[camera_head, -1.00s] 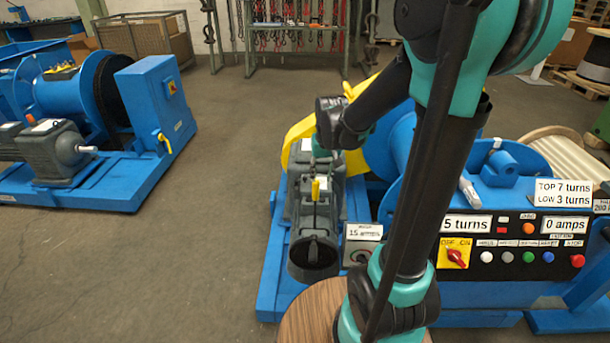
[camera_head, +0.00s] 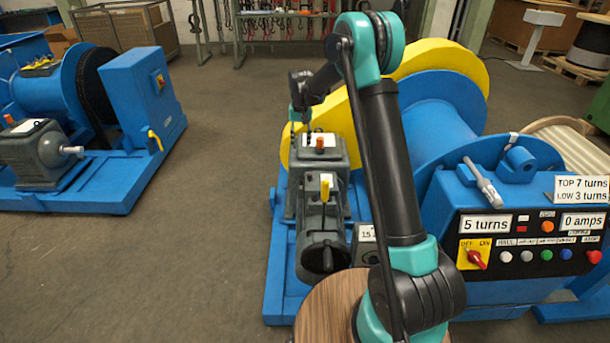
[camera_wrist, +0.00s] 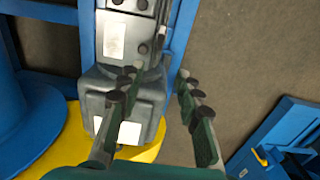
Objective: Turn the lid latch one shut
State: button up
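My gripper (camera_head: 301,126) hangs beside the yellow chain guard (camera_head: 440,58), above the far end of the grey drive unit. In the wrist view my gripper (camera_wrist: 162,110) has its two dark fingers spread apart with nothing between them. The grey housing (camera_wrist: 150,85) lies below the left finger, which hides part of it. An orange-topped handle (camera_head: 320,143) and a yellow handle (camera_head: 325,190) stand upright on the drive unit (camera_head: 324,225). I cannot tell which part is lid latch one, or how it is turned.
The control panel (camera_head: 532,233) with a red switch stands at right, reading 5 turns and 0 amps. A round wooden top (camera_head: 325,312) is in front. A second blue machine (camera_head: 150,95) stands at left. Open floor (camera_head: 215,190) lies between the machines.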

aim_at(301, 178)
notch_tip(301, 178, down, 17)
jog(key=shift+f, duration=0.1)
dwell(0.5)
grip_shut()
